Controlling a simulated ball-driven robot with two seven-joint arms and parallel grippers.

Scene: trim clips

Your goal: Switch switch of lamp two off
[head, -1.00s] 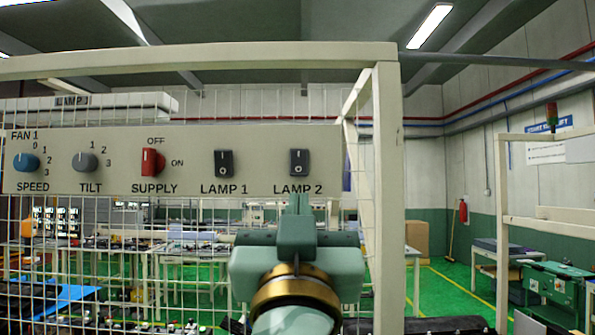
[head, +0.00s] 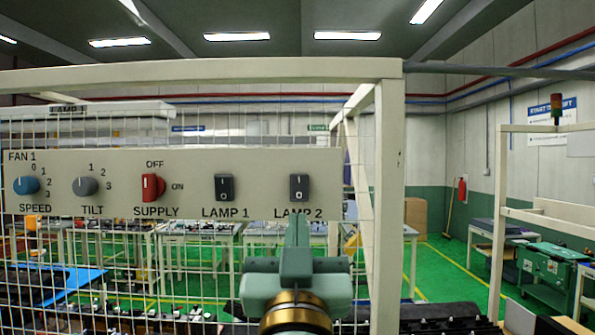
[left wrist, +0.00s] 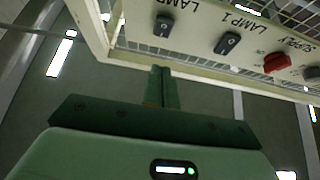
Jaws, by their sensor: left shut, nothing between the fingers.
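The lamp 2 switch (head: 299,187) is a small dark rocker at the right end of the pale control panel (head: 260,165), above its LAMP 2 label. Which side of it is pressed in is too small to tell. My left gripper (head: 298,220) is shut and empty, its fingertips pointing up just below the switch and partly covering the label. In the left wrist view the same switch (left wrist: 163,25) shows above the shut fingers (left wrist: 163,72), with a visible gap between them. My right gripper is not in view.
Left of it on the panel are the lamp 1 switch (head: 224,187), the red supply knob (head: 152,187), the grey tilt knob (head: 85,187) and the blue speed knob (head: 26,185). A cream frame post (head: 388,210) stands right of the panel. Wire mesh spreads around the panel.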

